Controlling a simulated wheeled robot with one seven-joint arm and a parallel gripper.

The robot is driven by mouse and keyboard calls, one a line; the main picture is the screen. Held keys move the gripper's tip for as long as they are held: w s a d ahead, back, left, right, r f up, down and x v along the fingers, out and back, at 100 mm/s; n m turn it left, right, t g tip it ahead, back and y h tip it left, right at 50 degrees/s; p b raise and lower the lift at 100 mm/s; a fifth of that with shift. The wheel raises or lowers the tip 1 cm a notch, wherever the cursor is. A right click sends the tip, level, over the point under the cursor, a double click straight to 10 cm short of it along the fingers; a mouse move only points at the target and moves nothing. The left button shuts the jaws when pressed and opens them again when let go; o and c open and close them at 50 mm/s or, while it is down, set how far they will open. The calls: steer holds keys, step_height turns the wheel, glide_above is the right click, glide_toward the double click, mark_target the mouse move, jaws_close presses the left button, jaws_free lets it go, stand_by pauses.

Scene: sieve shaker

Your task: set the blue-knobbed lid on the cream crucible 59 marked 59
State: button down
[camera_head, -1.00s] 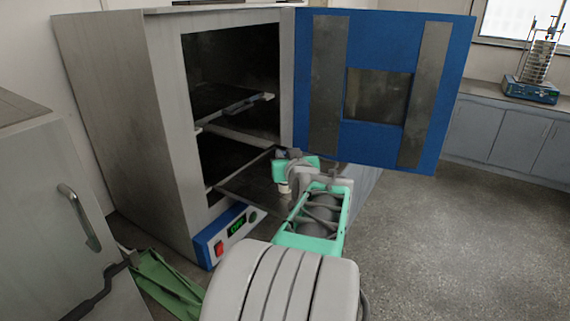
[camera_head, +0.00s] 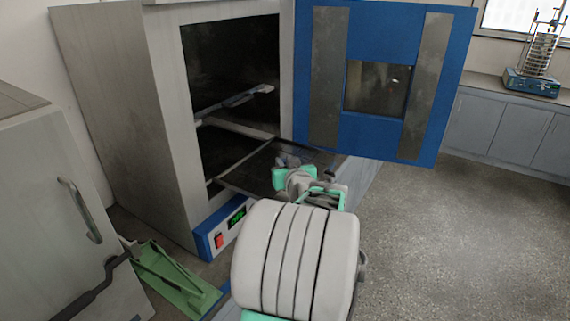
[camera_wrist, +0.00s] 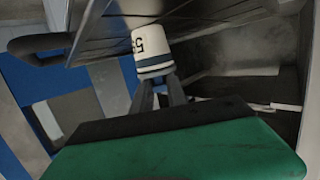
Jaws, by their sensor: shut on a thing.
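The cream crucible 59 (camera_wrist: 150,44) shows in the wrist view, which is upside down. It stands on a dark shelf, with its number and a dark blue band visible. My gripper's fingers (camera_wrist: 162,92) meet at the crucible's lid end and are shut on the lid (camera_wrist: 155,70). In the head view my gripper (camera_head: 290,175) is over the pulled-out shelf, and my arm hides crucible and lid.
The oven (camera_head: 165,120) stands open, with its blue door (camera_head: 425,140) swung right. The shelf (camera_head: 250,165) juts from the oven's lower opening. A green thing (camera_head: 170,275) lies at lower left. A sieve shaker (camera_head: 532,82) stands on the far counter. The right floor is clear.

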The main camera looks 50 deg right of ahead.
steer(key=c, duration=1.3)
jaws_free()
steer(key=shift+r, duration=0.1)
steer(key=shift+r+p, duration=0.35)
steer(key=shift+p, duration=0.35)
steer(key=b+v, duration=0.2)
steer(key=v, duration=1)
steer(key=shift+f+b, duration=0.1)
steer(key=shift+b, duration=0.3)
